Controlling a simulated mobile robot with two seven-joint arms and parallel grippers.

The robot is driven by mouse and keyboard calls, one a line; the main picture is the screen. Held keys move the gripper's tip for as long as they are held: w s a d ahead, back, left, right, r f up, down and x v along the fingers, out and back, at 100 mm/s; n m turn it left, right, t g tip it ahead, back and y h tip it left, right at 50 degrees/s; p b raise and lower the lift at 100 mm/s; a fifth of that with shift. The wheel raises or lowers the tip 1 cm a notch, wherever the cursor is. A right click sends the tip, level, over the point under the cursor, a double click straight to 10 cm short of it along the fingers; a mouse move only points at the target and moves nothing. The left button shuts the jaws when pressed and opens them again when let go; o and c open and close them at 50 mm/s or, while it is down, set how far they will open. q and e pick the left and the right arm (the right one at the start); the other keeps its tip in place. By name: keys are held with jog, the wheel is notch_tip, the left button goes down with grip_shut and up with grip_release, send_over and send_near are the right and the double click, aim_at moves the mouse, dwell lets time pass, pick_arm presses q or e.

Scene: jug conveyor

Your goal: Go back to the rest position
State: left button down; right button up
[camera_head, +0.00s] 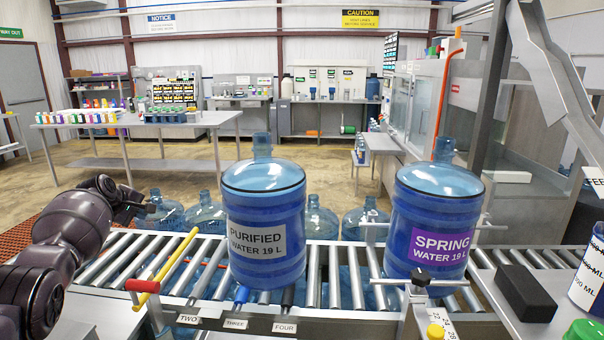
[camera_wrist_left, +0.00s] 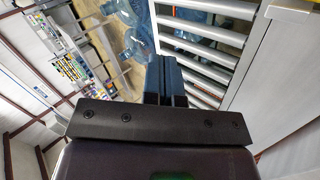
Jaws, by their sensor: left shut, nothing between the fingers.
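My left gripper (camera_head: 146,208) is at the left of the head view, above the far side of the roller conveyor (camera_head: 318,275). In the left wrist view its fingers (camera_wrist_left: 166,82) are together, with nothing between them. The gripper is apart from the blue jug labelled PURIFIED WATER 19 L (camera_head: 264,205), which stands upright on the rollers to its right. A second upright jug labelled SPRING WATER 19 L (camera_head: 434,205) stands farther right on the conveyor. My right gripper is not in view.
Several blue jugs (camera_head: 208,214) stand behind the conveyor. A black block (camera_head: 525,292) and a white container (camera_head: 590,275) are at right. A table with bottles (camera_head: 150,121) stands farther back.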

pick_arm(q)
jog(key=w+d+r+m+t+y, duration=0.25)
jog(key=r+m+t, duration=0.25)
jog(key=r+m, duration=0.3)
jog(key=s+d+f+m+t+h, duration=0.1)
jog(key=s+d+f+m, duration=0.3)
jog(key=s+f, duration=0.55)
jog(key=s+d+f+m, duration=0.2)
jog(key=s+d+f, duration=0.45)
jog(key=s, duration=0.65)
jog(key=s+d+f+m+t+h, duration=0.1)
jog(key=s+d+f+m, duration=0.1)
jog(key=s+d+f, duration=0.7)
jog(key=s+a+f+g, duration=0.1)
jog(key=s+f, duration=0.3)
jog(key=s, duration=0.3)
jog(key=s+a+f+n+g+y, duration=0.1)
jog(key=s+f, duration=0.2)
jog(key=s, duration=0.5)
jog(key=s+a+f+g, duration=0.1)
jog(key=s+f, duration=0.3)
jog(key=s, duration=0.3)
jog(key=shift+s+a+f+n+g, duration=0.25)
jog(key=shift+s+f+n+g, duration=0.05)
jog(key=shift+s+g, duration=0.1)
